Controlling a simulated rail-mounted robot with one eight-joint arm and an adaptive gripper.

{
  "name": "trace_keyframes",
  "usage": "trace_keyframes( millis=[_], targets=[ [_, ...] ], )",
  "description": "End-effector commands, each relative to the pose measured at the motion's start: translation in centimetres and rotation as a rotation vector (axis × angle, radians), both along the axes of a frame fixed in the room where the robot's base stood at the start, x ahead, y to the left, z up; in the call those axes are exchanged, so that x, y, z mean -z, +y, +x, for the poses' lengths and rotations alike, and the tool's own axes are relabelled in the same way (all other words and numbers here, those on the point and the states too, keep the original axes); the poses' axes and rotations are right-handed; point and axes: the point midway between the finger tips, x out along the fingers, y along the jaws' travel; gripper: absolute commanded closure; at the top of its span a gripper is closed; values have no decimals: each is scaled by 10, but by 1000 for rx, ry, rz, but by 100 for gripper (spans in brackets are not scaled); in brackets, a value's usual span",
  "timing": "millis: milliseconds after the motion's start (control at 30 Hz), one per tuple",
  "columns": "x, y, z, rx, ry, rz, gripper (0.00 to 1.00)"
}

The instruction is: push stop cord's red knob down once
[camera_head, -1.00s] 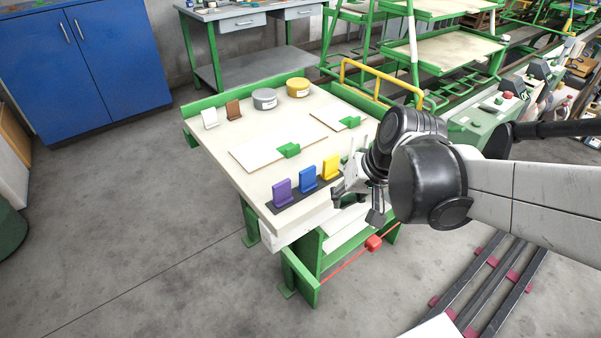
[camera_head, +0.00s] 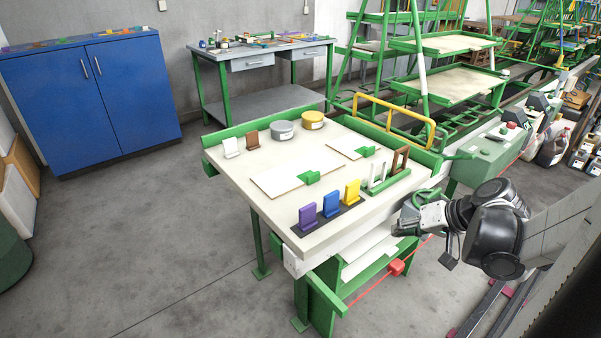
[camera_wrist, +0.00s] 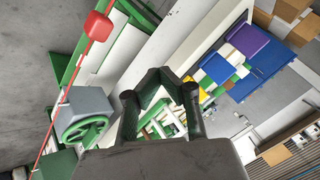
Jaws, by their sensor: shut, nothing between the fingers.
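The stop cord's red knob (camera_head: 396,267) hangs on a thin red cord (camera_head: 365,293) running along the lower right side of the green-framed table. In the wrist view the knob (camera_wrist: 98,26) and cord show at upper left, with the knob clear of my fingers. My gripper (camera_head: 401,226) is beside the table's right edge, above the knob in the picture and apart from it. In the wrist view my black fingers (camera_wrist: 158,74) are together with nothing held. Part of the cord is hidden behind my gripper.
The worktable (camera_head: 277,217) holds purple, blue and yellow blocks, flat boards and two round tins. A green handwheel (camera_wrist: 82,131) on a grey box shows close to my fingers in the wrist view. A yellow rail (camera_head: 395,108) stands at the table's back. The floor in front is clear.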

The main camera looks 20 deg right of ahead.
Motion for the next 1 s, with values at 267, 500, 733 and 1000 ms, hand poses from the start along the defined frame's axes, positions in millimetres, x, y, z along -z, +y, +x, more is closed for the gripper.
trace_keyframes(
  millis=[267, 500, 733, 1000],
  targets=[
    [5, -27, -6, 21, -61, -5, 100],
    [5, -28, -6, 19, -64, -5, 100],
    [7, -28, -6, 19, -64, -5, 100],
    [25, -28, -6, 19, -64, -5, 100]
  ],
)
